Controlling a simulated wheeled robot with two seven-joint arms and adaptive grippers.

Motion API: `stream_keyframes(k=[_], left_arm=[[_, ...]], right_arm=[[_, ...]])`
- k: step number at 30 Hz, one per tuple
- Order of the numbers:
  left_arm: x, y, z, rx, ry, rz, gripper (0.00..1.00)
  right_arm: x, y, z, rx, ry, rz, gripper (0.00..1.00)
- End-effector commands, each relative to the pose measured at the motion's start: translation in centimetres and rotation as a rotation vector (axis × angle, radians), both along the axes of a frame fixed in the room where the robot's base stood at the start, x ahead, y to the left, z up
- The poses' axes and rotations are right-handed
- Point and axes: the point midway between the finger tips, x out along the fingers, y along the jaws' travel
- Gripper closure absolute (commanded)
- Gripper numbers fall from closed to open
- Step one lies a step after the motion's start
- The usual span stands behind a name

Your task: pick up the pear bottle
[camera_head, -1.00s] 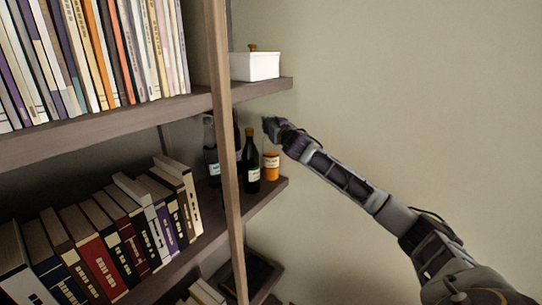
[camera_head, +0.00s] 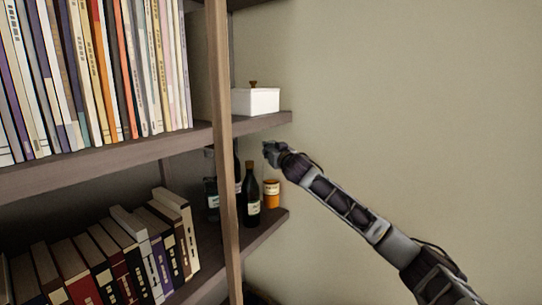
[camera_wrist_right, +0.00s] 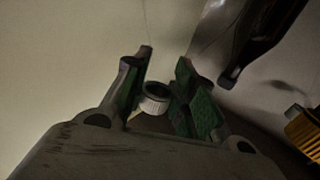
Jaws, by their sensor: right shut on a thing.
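My right gripper (camera_head: 270,153) is at the open end of the lower shelf, above an orange jar. In the right wrist view its green-padded fingers (camera_wrist_right: 158,98) are closed around a pale ribbed cap (camera_wrist_right: 155,98). Faint clear-glass outlines run up the picture from it, so it appears to be the pear bottle. Its body hardly shows there, and I cannot make it out in the head view. I cannot tell whether it touches the shelf. My left gripper is not in view.
A dark bottle (camera_head: 252,196) and the orange jar (camera_head: 272,194) stand close by on the lower shelf. Another bottle (camera_head: 212,197) is partly behind the wooden post (camera_head: 224,150). A white box (camera_head: 256,102) sits on the shelf above. Free room lies to the right.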

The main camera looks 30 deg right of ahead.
Motion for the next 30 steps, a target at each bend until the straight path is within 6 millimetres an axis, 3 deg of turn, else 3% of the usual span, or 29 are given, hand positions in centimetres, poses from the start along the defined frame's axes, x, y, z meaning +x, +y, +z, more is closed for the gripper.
stream_keyframes(k=[2, 14, 30], left_arm=[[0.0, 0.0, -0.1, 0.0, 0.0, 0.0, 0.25], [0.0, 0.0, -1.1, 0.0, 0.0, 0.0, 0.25], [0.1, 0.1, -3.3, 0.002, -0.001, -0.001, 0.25]], right_arm=[[-0.1, 0.0, 0.9, -0.002, -0.008, 0.0, 1.0], [-2.9, 0.5, 0.6, -0.002, -0.006, 0.0, 1.0], [-9.1, 1.7, 0.5, -0.003, -0.005, 0.0, 1.0]])
